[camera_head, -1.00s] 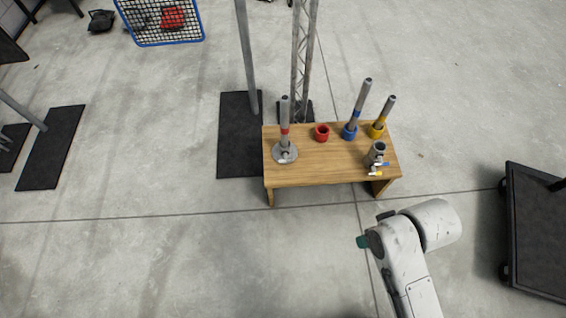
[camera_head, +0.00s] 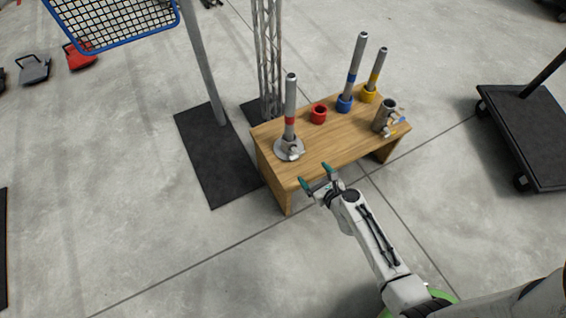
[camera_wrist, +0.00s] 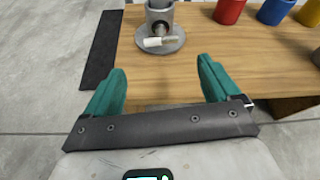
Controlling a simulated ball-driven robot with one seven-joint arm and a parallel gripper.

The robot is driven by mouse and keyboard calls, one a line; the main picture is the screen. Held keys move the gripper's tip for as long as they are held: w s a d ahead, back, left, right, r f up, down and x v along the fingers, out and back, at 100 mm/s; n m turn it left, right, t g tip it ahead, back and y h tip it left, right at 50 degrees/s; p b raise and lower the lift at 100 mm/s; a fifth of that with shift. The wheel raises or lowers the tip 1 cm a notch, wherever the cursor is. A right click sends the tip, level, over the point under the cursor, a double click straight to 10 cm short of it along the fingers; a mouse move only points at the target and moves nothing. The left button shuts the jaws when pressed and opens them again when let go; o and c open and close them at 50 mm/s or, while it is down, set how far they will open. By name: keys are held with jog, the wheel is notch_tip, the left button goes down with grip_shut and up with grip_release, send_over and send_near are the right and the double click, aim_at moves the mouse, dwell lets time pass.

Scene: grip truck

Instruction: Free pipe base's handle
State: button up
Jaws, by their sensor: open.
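The pipe base (camera_head: 289,151) is a round grey metal flange with a short socket, standing upright on the left part of the wooden bench. A grey pipe with a red band (camera_head: 290,110) stands upright in it. In the wrist view the base (camera_wrist: 160,30) is at the top middle, with its pale handle (camera_wrist: 160,41) sticking out sideways at the front of the socket. My gripper (camera_head: 315,176) is open and empty at the bench's front edge, short of the base. Its teal fingertips (camera_wrist: 163,82) point towards the base without touching it.
The wooden bench (camera_head: 340,150) also carries a red cup (camera_head: 319,114), blue (camera_head: 345,103) and yellow (camera_head: 368,94) cups with pipes, and a grey fitting with small valves (camera_head: 387,117). A post on a black mat (camera_head: 215,155) stands left. A black cart (camera_head: 530,130) is at right.

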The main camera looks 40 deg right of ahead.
aim_at(298, 156)
jog(key=shift+m, duration=0.3)
jog(key=b+x, duration=0.1)
jog(key=x, duration=0.3)
jog(key=b+x, duration=0.2)
jog(key=x, duration=0.3)
jog(key=shift+w+d+f, duration=0.15)
jog(key=shift+f, duration=0.2)
jog(key=shift+w+d+f+b, duration=0.1)
jog(key=shift+w+d+b, duration=0.1)
jog(key=shift+w+b, duration=0.35)
jog(key=c, duration=1.1)
jog(key=shift+o, duration=0.2)
